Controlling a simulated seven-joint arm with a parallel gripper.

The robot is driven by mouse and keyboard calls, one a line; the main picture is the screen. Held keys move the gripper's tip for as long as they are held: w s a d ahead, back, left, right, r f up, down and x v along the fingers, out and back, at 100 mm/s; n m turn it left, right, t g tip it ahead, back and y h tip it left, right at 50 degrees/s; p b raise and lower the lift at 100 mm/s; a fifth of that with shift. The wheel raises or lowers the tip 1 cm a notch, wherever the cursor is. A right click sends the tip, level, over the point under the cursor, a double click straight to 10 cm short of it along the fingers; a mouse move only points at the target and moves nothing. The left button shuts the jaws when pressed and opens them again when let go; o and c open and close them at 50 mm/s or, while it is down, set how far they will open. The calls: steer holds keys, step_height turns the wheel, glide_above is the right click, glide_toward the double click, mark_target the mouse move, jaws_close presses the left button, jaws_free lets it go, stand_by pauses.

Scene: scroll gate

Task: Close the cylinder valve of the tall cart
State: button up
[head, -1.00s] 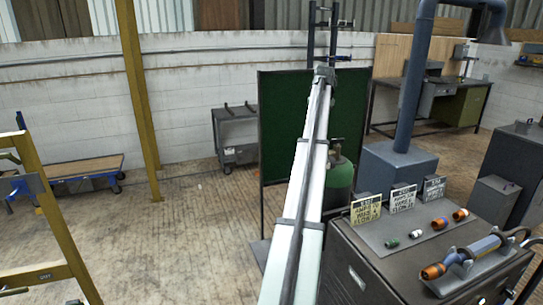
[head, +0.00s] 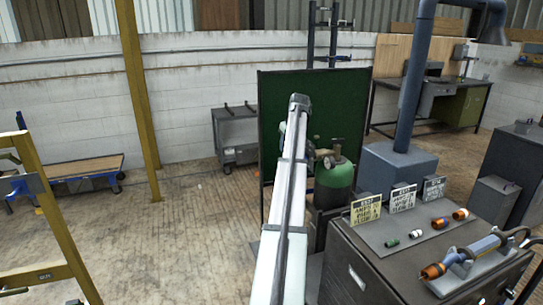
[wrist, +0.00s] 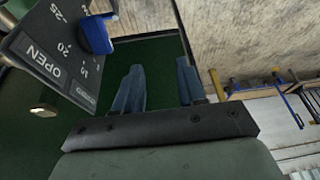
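A green cylinder (head: 334,178) with a gauge and valve fittings (head: 328,156) on top stands in front of the dark green screen in the head view. My arm partly covers its left side. In the wrist view a dark plate (wrist: 48,50) marked OPEN, with numbers, is at upper left, and a blue knob or lever (wrist: 96,36) is at its edge. My gripper (wrist: 157,68) is open, its two blue-grey fingers apart with nothing between them. The blue part is left of and beyond the fingers, not between them. I cannot make out the gripper in the head view.
The green screen (head: 350,95) stands behind the cylinder, with a tall dark post frame (head: 334,35) beyond it. A dark cabinet (head: 350,255) with three label cards and a torch-like tool (head: 470,255) is at right. A grey cart (head: 235,130) is further left.

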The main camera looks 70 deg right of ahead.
steer(key=w+a+f, duration=0.3)
steer(key=w+f, duration=0.1)
steer(key=w, duration=0.2)
steer(key=shift+f+n+y, duration=0.25)
steer(key=shift+n+y, duration=0.15)
step_height(320, 180, up, 18)
steer(key=n+g+h, duration=0.1)
steer(key=n+g, duration=0.6)
steer(key=n, duration=0.8)
glide_above(338, 141)
steer(key=w+a, duration=0.3)
steer(key=w, duration=0.2)
steer(key=x, duration=1.3)
steer(key=shift+d+f, duration=0.2)
